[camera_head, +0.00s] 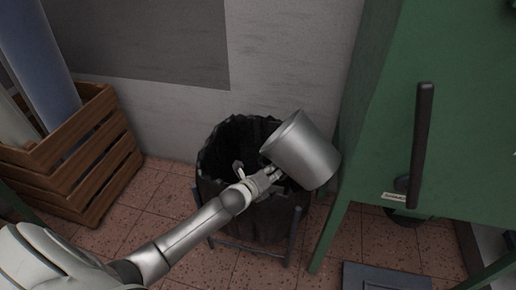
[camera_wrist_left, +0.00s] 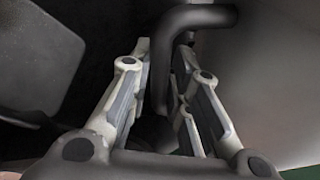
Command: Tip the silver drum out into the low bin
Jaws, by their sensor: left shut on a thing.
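The silver drum (camera_head: 307,157) is a grey metal cylinder held tilted over the right part of the dark bin, its rim towards the upper left. My left gripper (camera_head: 271,175) is at the drum's lower left side. In the left wrist view my left gripper (camera_wrist_left: 164,62) is shut on the drum's dark bent handle (camera_wrist_left: 200,17), and the drum's grey wall (camera_wrist_left: 275,75) fills the right side. The low bin (camera_head: 255,222) is dark with a jagged rim and stands on the floor in a metal frame. The insides of drum and bin cannot be made out. My right gripper is not in view.
A green cabinet (camera_head: 455,110) with a dark handle (camera_head: 423,140) stands close to the right of the drum. A wooden crate (camera_head: 75,165) with rolls (camera_head: 38,65) stands at the left. The wall (camera_head: 290,60) is just behind the bin. A dark flat plate (camera_head: 385,277) lies at lower right.

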